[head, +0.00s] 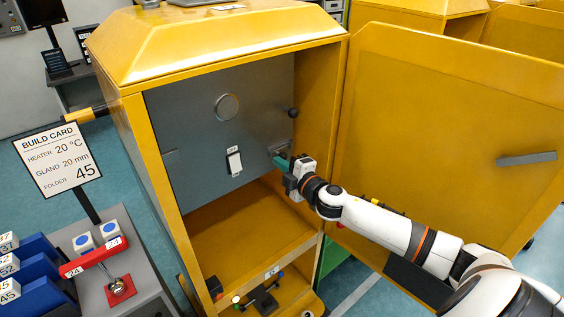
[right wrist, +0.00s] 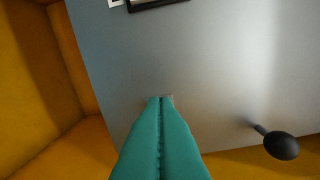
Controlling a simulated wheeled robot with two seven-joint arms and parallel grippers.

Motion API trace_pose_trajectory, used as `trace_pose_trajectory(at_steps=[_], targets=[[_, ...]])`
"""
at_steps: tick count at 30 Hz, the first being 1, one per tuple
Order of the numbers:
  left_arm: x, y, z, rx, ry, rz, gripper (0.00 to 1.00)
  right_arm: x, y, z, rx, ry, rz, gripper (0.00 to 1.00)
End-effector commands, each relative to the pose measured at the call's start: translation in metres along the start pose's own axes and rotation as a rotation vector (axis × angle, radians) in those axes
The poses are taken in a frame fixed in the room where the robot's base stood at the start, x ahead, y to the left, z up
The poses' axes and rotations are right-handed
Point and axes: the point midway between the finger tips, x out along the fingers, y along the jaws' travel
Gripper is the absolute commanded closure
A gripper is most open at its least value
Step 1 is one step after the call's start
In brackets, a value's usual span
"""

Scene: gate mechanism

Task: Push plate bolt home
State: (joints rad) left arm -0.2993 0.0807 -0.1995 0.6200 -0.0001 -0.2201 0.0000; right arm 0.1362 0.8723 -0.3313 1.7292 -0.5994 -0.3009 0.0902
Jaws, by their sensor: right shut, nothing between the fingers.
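The grey plate (head: 195,125) stands upright inside the yellow cabinet; it fills most of the right wrist view (right wrist: 215,60). My right gripper (head: 279,160) is shut and empty, its teal fingertips at the plate's lower right. In the right wrist view the fingertips (right wrist: 160,99) overlap a small light-grey tab (right wrist: 169,98) on the plate, perhaps the bolt. The fingers hide most of it, and I cannot tell whether they touch it. A black ball knob (head: 293,113) sticks out above the gripper; it also shows in the right wrist view (right wrist: 281,146). My left gripper is not in view.
The plate carries a round disc (head: 227,107) and a white switch (head: 234,162). The yellow cabinet door (head: 440,120) stands open at the right, behind my right arm. The cabinet floor (head: 235,225) below the plate is bare. A build card (head: 57,160) stands at the left.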

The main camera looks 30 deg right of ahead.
Motion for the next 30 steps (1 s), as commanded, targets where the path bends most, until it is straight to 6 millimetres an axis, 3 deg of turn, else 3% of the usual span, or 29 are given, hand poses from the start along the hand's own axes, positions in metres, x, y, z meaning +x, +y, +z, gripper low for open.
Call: trace_pose_trajectory(at_steps=[11, 20, 30], targets=[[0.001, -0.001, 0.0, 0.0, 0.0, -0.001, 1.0, 0.0, 0.0, -0.004, 0.0, 0.001, 0.0, 1.0], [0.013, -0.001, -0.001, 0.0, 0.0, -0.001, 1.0, 0.002, -0.006, -0.042, 0.0, 0.001, 0.0, 1.0], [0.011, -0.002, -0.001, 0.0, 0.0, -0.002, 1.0, 0.002, -0.009, -0.042, 0.0, 0.003, -0.001, 1.0]])
